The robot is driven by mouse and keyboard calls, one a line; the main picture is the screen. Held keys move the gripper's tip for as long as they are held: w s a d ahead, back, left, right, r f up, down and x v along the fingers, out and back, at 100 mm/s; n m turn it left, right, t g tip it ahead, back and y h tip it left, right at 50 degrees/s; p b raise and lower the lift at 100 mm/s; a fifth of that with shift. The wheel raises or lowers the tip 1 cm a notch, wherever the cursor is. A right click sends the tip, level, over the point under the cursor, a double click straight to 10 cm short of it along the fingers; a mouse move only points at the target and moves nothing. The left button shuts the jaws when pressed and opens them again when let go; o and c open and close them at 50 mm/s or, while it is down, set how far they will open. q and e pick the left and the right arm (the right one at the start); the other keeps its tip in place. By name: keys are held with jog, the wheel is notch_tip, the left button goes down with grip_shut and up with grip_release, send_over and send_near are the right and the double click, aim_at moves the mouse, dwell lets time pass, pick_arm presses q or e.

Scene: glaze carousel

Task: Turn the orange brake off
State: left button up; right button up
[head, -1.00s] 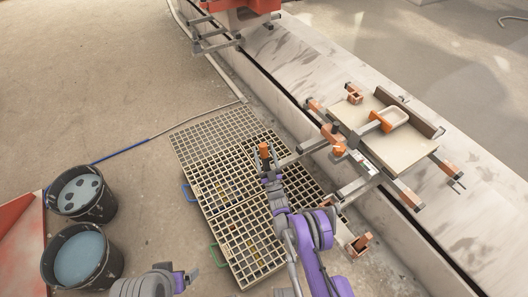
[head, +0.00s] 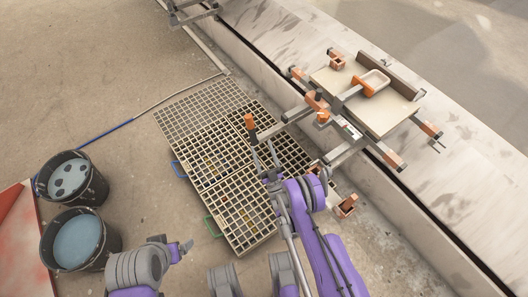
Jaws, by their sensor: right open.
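An upright orange-capped handle with a dark lower part (head: 249,123) stands at the outer end of a grey bar that reaches from the carousel frame over the floor grating. I take it for the orange brake; its setting cannot be read. My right gripper (head: 265,157) is open just below and right of this handle in the picture, with its two thin fingers pointing toward it. Nothing shows between the fingers; whether they touch the handle is unclear. My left gripper (head: 186,247) is low at the left, away from the handle, and its jaws are hard to make out.
Floor grating (head: 215,145) lies under my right arm. Two buckets (head: 72,178) (head: 78,240) stand at left. A long pale wall (head: 300,50) runs behind.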

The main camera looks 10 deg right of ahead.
jog(key=shift+s+d, duration=0.15)
jog(key=shift+s, duration=0.5)
